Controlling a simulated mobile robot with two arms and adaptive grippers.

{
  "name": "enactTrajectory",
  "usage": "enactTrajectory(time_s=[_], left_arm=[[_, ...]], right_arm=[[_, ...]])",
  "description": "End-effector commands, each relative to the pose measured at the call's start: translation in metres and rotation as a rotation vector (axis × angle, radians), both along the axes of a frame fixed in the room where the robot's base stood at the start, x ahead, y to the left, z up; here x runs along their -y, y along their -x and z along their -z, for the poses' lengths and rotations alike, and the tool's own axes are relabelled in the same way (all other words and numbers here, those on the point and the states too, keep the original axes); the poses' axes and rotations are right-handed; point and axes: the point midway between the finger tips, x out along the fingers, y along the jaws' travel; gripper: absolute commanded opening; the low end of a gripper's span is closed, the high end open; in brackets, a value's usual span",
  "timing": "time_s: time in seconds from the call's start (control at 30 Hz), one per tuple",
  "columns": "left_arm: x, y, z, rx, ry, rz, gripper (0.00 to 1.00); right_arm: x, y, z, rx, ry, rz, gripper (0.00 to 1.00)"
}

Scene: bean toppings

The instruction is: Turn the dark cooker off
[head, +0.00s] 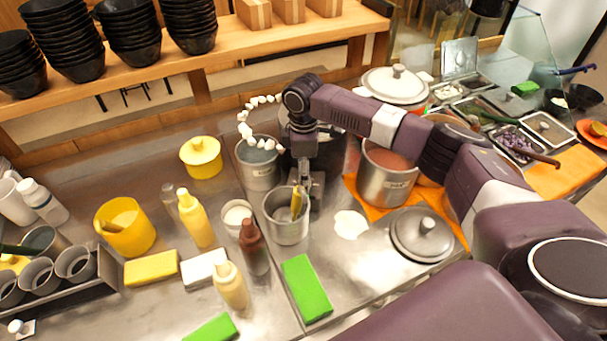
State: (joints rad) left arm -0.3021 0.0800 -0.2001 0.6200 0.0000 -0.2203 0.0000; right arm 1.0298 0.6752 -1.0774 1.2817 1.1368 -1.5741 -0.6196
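A dark, rounded pot-like thing (337,147), which looks like the dark cooker, stands in the middle of the steel counter in the head view. My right arm and wrist cover much of it, and I cannot make out its switch or any light. My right gripper (311,192) points down in front of it, beside the rim of a steel pot (287,226) with a yellow-handled utensil. I cannot tell whether the gripper touches the cooker, or whether its fingers are apart. My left gripper is not in view.
A steel pot of clear liquid (258,168) stands left of the cooker, and a pot of reddish-brown liquid (386,178) stands right. A lid (422,236), sauce bottles (195,220) and a green block (306,288) crowd the front. A wooden shelf (240,52) runs behind.

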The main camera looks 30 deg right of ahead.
Motion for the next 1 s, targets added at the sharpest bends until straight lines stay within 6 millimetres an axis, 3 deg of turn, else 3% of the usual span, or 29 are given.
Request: enactTrajectory(time_s=[0.27,0.67,1.0], left_arm=[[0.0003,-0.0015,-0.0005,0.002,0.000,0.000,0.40],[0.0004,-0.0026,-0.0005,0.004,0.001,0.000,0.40],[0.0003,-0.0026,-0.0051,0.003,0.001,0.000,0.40]], right_arm=[[0.0001,0.0000,0.0034,0.001,0.000,0.000,0.45],[0.0003,-0.0001,0.0029,0.001,0.000,0.000,0.04],[0.0003,-0.0003,0.0014,0.000,-0.001,-0.050,0.03]])
